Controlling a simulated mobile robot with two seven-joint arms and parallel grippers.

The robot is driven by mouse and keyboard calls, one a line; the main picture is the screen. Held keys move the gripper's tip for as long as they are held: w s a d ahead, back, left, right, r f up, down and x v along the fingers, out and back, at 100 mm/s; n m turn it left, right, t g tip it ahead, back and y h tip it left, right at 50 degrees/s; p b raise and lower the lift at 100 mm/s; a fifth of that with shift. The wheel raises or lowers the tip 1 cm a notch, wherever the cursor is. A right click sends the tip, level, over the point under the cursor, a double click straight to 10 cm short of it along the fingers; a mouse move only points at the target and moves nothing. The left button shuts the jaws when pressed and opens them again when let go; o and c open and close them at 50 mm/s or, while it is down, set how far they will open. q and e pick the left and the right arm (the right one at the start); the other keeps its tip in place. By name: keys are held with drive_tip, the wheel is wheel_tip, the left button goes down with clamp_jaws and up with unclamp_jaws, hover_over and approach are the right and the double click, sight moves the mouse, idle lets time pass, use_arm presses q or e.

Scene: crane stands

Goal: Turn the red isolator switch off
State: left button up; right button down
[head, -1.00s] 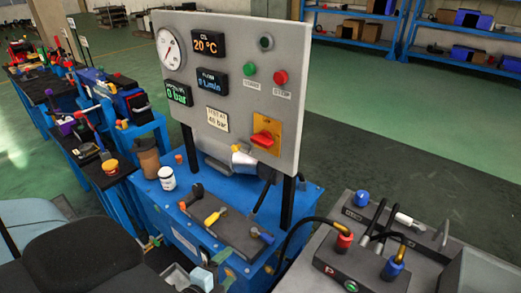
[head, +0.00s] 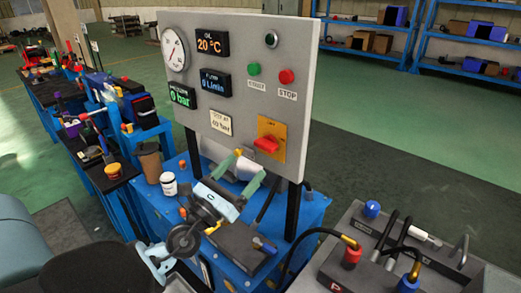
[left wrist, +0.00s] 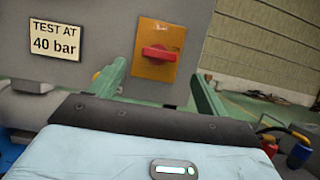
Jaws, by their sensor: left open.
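The red isolator switch (head: 266,145) is a red handle on a yellow-orange plate, low on the right of the grey upright panel (head: 302,65). It also shows in the left wrist view (left wrist: 160,53), its handle lying about horizontal. My left gripper (head: 243,170) is open and empty, in front of the panel, below and left of the switch. In the left wrist view its green fingers (left wrist: 158,88) stand apart, below and to either side of the handle, and do not touch it. My right gripper is not in view.
A green start button (head: 254,69) and a red stop button (head: 287,76) sit above the switch. A white jar (head: 169,184) and a brown cup (head: 149,163) stand on the blue bench. A hose unit (head: 345,255) is at the lower right.

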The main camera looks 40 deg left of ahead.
sight(262, 148)
use_arm(q)
drive_tip(key=p+x, duration=0.2)
drive_tip(key=x, duration=0.4)
drive_tip(key=shift+w+r, duration=0.25)
drive_tip(key=shift+w, duration=0.5)
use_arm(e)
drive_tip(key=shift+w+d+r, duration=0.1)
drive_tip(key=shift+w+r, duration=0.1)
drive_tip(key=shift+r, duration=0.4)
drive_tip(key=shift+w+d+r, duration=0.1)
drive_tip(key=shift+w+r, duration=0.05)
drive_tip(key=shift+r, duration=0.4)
use_arm(q)
drive_tip(key=c, duration=1)
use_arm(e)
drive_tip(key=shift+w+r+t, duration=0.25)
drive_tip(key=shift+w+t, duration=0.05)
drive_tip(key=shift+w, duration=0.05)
